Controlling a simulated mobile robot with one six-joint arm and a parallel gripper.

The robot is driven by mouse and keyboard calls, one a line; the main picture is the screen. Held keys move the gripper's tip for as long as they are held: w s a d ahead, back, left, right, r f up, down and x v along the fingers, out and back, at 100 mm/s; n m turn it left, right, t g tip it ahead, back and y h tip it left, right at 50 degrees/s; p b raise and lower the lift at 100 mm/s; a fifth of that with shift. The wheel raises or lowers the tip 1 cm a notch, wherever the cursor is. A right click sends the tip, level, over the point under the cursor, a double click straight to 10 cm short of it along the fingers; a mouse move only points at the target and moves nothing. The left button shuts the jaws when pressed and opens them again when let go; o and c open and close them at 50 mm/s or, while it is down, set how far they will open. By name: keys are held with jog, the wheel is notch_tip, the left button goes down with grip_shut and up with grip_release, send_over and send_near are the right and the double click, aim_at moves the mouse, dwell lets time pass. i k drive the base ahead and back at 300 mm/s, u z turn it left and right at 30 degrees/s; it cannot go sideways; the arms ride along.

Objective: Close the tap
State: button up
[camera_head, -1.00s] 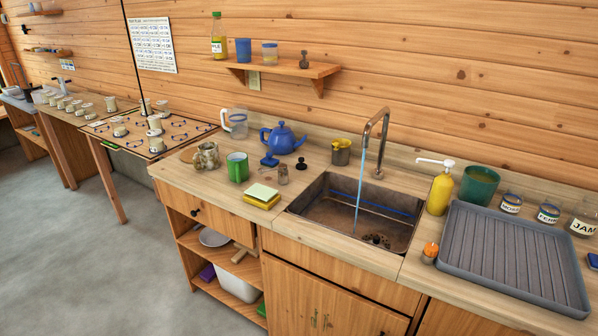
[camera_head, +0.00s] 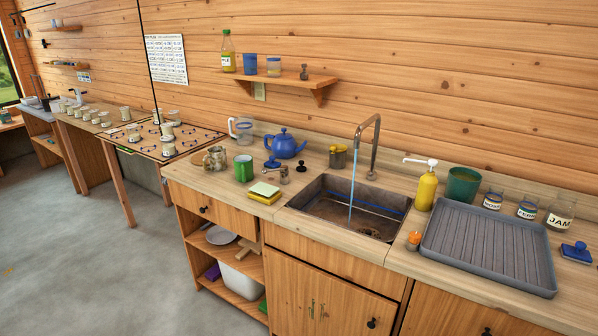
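The metal tap (camera_head: 372,146) stands behind the sink, with a tall spout arched over to the left. A blue stream of water (camera_head: 352,190) falls from the spout into the sink. The tap's handle is too small to make out. The rectangular sink (camera_head: 318,202) is set into the wooden counter, brown inside, with a blue line around its wall. My gripper and arm are not in view.
A yellow soap bottle (camera_head: 427,191), a green pot (camera_head: 463,187) and a grey drying tray (camera_head: 487,250) stand right of the sink. A blue teapot (camera_head: 287,146) and green mug (camera_head: 244,168) stand left. Open grey floor (camera_head: 70,270) lies at the left.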

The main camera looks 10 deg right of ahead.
aim_at(283, 168)
jog(key=u, duration=0.2)
jog(key=i, duration=0.85)
jog(key=z, duration=0.15)
jog(key=k, duration=0.9)
jog(key=u, duration=0.15)
jog(key=i, duration=0.6)
jog(key=z, duration=0.05)
